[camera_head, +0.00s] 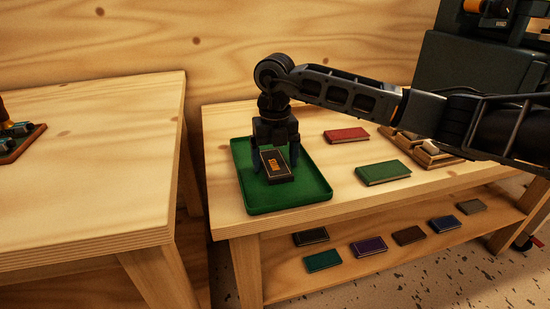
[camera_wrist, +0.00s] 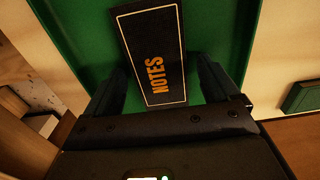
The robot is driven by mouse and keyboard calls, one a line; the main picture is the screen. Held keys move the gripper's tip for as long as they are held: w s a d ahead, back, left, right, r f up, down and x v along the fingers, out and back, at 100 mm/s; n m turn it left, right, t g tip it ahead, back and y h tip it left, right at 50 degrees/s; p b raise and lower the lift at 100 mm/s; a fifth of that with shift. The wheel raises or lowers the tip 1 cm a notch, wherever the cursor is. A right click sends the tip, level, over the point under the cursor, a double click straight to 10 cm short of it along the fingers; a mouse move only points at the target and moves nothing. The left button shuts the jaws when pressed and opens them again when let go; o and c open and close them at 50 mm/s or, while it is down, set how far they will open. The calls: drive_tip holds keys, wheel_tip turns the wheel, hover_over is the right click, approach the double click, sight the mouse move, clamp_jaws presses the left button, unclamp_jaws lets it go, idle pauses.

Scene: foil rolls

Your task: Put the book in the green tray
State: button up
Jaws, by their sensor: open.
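A dark book with orange lettering (camera_head: 276,166) is in the green tray (camera_head: 315,188) on the right-hand table. In the wrist view the book (camera_wrist: 153,55) reads "NOTES" and lies over the green floor of the tray (camera_wrist: 215,28), slightly tilted in the picture. My gripper (camera_head: 275,158) is over the tray with its fingers spread, one on each side of the book. In the wrist view the open fingers show gaps beside the book. I cannot tell whether the book lies fully flat.
A red book (camera_head: 346,135) and a green book (camera_head: 383,173) lie on the table right of the tray. A wooden holder (camera_head: 428,152) stands behind them under my arm. Several books, including a purple one (camera_head: 369,246), lie on the lower shelf. Another table (camera_head: 90,170) stands at left.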

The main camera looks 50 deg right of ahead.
sight(275, 164)
wheel_tip(275, 164, up, 12)
drive_tip(key=p, duration=0.1)
drive_tip(key=shift+r+p, duration=0.15)
drive_tip(key=shift+p, duration=0.15)
idle(0.7)
